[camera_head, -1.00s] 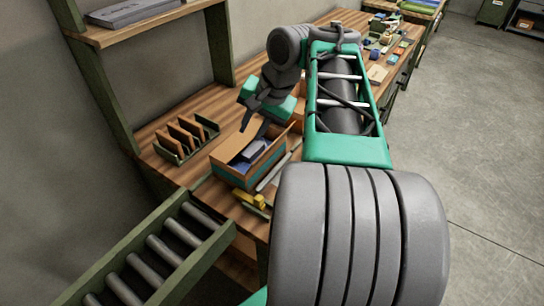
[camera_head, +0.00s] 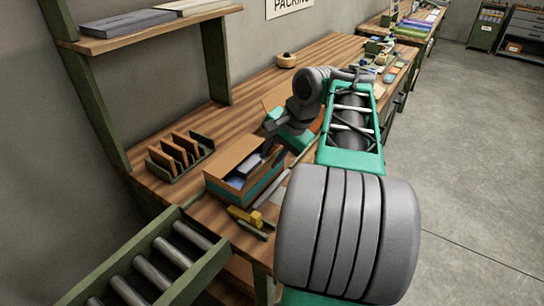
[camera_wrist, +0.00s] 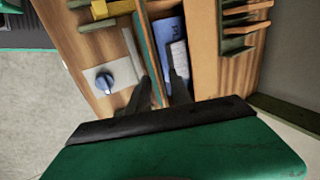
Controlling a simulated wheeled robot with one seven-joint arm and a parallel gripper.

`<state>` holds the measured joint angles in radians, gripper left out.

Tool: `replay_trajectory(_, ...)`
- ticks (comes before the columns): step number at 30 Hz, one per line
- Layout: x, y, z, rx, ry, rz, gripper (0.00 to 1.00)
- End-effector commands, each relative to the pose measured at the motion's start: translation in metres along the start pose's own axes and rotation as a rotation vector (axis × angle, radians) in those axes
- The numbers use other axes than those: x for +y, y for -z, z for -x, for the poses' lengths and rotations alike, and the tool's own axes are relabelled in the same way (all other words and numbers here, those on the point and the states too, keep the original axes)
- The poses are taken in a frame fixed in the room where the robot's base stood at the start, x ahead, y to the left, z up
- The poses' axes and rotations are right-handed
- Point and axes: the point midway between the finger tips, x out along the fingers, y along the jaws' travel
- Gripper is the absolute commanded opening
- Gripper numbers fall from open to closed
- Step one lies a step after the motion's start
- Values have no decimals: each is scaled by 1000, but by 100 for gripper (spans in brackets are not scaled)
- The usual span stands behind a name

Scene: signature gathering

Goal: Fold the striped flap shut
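An open cardboard box (camera_head: 217,188) with a teal band stands on the workbench. A plain brown panel (camera_wrist: 204,50) lies along its right side in the wrist view. A narrow upright panel with a teal stripe (camera_wrist: 149,48) runs along its left side; I cannot tell where flap and wall meet. Blue and pale grey items (camera_wrist: 171,40) lie inside the box. My gripper (camera_wrist: 160,92) is open, with one finger on each side of the striped panel's near end. In the head view my gripper (camera_head: 272,150) is at the box's far end; contact is unclear.
A rack with brown dividers (camera_head: 180,156) stands left of the box. A yellow tool (camera_head: 243,216) lies before it. A grey plate with a blue knob (camera_wrist: 105,82) lies beside the box. A roller conveyor (camera_head: 150,262) is at the near left; a tape roll (camera_head: 287,60) stands farther back.

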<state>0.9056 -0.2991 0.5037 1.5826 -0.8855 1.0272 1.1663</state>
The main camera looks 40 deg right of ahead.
Motion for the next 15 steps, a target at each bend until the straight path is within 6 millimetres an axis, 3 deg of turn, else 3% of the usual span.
replay_trajectory(9,0,0,0,0,0,0,0)
replay_trajectory(15,0,0,0,0,0,0,0)
